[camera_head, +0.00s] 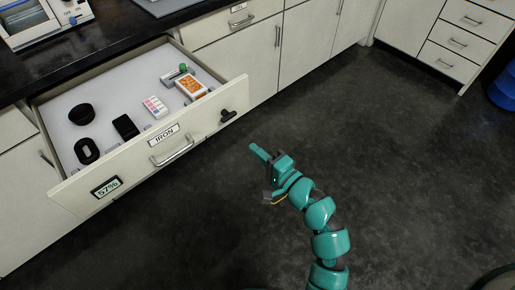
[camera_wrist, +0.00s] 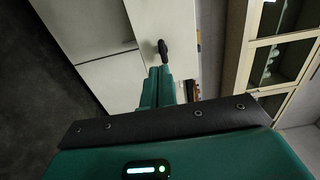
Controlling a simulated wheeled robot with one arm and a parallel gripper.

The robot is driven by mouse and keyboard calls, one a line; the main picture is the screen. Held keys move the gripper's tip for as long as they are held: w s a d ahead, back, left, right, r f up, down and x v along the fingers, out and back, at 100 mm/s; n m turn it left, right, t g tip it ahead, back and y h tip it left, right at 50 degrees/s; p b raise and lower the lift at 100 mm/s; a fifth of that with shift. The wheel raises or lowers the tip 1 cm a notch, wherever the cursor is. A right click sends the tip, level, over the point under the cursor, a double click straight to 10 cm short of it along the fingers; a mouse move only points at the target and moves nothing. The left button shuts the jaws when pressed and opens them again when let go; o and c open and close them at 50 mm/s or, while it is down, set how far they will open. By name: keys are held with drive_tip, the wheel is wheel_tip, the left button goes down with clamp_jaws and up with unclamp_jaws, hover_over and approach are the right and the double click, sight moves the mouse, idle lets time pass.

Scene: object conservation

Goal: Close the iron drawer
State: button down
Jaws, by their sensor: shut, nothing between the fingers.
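The iron drawer (camera_head: 135,158) is pulled well out from the counter on the left in the head view. Its white front has an "IRON" label, a metal bar handle (camera_head: 172,152), a "57%" sign (camera_head: 106,187) and a black knob (camera_head: 228,115) near its right end. My teal gripper (camera_head: 257,151) is over the open floor, to the right of the drawer front and apart from it. In the wrist view, my gripper's fingers (camera_wrist: 157,88) are together with nothing between them, pointing toward a black knob (camera_wrist: 163,50) on a white panel.
Inside the drawer lie several small items, among them a black round one (camera_head: 82,114), an orange and white box (camera_head: 191,88) and a pink and white box (camera_head: 154,106). White cabinets line the back and right. The dark floor (camera_head: 400,160) is clear; a blue bin (camera_head: 503,90) stands far right.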

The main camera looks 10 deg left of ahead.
sight(225, 122)
drive_tip(key=x, duration=1.1)
drive_tip(key=shift+w+a+r+p, duration=0.1)
drive_tip(key=shift+w+p, duration=0.05)
drive_tip(key=shift+p, duration=0.2)
